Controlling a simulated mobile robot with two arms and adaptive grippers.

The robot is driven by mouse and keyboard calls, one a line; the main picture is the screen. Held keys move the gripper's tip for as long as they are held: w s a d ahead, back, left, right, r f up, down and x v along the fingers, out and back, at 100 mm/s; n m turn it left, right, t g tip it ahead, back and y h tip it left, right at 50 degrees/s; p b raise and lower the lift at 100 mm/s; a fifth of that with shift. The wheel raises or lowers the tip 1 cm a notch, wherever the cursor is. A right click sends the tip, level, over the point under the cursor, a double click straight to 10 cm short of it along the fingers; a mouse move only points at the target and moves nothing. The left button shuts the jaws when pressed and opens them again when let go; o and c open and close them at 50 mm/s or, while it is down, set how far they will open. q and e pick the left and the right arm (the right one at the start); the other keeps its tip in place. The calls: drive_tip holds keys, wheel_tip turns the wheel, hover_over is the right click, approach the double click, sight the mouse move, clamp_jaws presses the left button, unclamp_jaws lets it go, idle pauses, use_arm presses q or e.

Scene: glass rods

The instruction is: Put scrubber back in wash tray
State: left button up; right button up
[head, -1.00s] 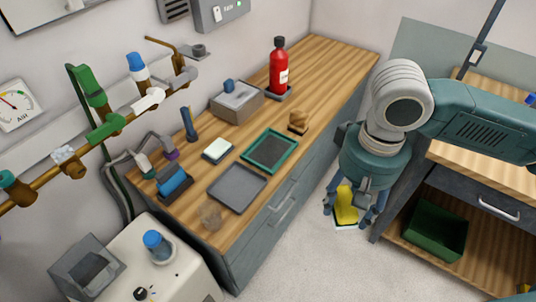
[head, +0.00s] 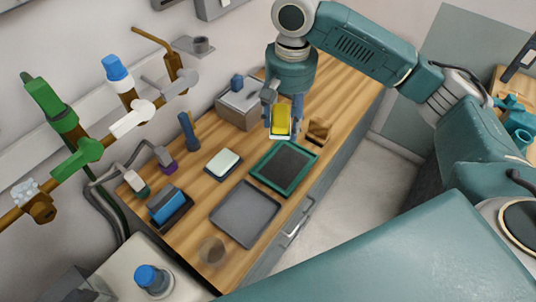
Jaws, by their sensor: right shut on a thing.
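The yellow scrubber with a pale base (head: 281,121) is in the head view, held upright between the fingers of my right gripper (head: 283,126). The gripper is shut on it and points down over the wooden counter. A green-rimmed tray with a dark inside (head: 268,183) lies just in front of the scrubber. A plain grey tray (head: 245,213) lies nearer, to the left of it. Both trays look empty, and I cannot tell which is the wash tray. My left gripper is not in view.
A brown wooden block (head: 319,130) stands close right of the scrubber. A grey box (head: 240,105) is behind it on the left. A pale sponge-like block (head: 223,163) and a blue item in a dark holder (head: 169,206) lie to the left. Pipes and valves line the wall.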

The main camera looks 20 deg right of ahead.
sight(288, 167)
drive_tip(key=d+f, duration=0.1)
drive_tip(key=f, duration=0.6)
drive_tip(key=w+d+f+m+p, duration=0.1)
drive_tip(key=f, duration=0.6)
drive_tip(key=d+f+m+p, duration=0.1)
drive_tip(key=f, duration=0.6)
drive_tip(key=shift+w+d+f, duration=0.1)
drive_tip(key=shift+w+f, duration=0.25)
drive_tip(key=shift+f, duration=0.1)
drive_tip(key=o, duration=1.1)
wheel_tip(288, 167, up, 12)
drive_tip(key=b, duration=0.1)
drive_tip(key=shift+b, duration=0.4)
